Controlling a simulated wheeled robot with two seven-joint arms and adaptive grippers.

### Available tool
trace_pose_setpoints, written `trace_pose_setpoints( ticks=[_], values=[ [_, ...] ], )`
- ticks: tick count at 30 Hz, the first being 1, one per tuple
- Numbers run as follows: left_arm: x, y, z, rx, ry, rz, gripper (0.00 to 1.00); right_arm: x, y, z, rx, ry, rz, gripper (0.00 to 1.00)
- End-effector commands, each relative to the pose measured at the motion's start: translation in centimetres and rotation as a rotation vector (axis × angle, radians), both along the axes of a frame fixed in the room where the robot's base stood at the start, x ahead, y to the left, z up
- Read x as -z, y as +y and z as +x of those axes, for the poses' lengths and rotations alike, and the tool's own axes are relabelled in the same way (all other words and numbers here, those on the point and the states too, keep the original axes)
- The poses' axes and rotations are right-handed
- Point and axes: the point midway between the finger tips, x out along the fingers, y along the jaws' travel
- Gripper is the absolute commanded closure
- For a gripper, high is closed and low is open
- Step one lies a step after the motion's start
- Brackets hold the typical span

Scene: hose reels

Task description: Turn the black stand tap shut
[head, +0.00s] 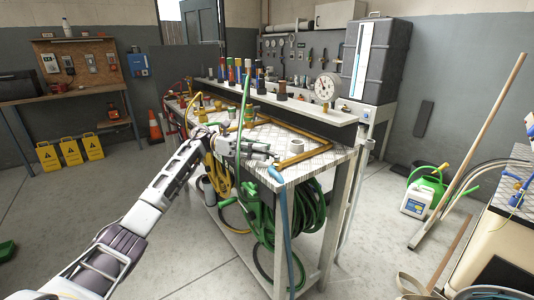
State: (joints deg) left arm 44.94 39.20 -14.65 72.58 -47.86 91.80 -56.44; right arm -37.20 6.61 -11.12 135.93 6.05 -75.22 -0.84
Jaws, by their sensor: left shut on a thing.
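My left arm comes in from the lower left, and my left gripper (264,152) is over the near part of the bench top. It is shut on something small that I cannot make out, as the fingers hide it. A thin green hose (244,105) runs upright right beside the gripper. Several small upright fittings, with blue, red, yellow and dark parts, stand along the back of the bench; one is dark with a brownish top (282,91). I cannot tell for sure which one is the black stand tap. My right gripper is not in view.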

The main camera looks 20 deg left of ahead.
Motion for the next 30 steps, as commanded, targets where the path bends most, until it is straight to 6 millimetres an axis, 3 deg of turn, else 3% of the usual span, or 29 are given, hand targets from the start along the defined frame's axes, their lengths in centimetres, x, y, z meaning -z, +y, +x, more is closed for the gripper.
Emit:
trace_pose_setpoints(
  ticks=[10, 11, 15, 30],
  values=[
    [0.38, 0.11, -0.04, 0.001, 0.005, 0.005, 1.0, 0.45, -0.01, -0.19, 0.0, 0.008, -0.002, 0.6],
    [0.38, 0.11, -0.04, 0.001, 0.005, 0.005, 0.84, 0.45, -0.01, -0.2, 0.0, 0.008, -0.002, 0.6],
    [0.35, 0.1, -0.04, 0.001, 0.005, 0.005, 0.66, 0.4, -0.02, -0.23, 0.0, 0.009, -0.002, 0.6],
    [0.03, 0.58, -0.01, 0.0, 0.001, 0.001, 0.65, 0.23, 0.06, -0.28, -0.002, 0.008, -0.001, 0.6]
  ],
)
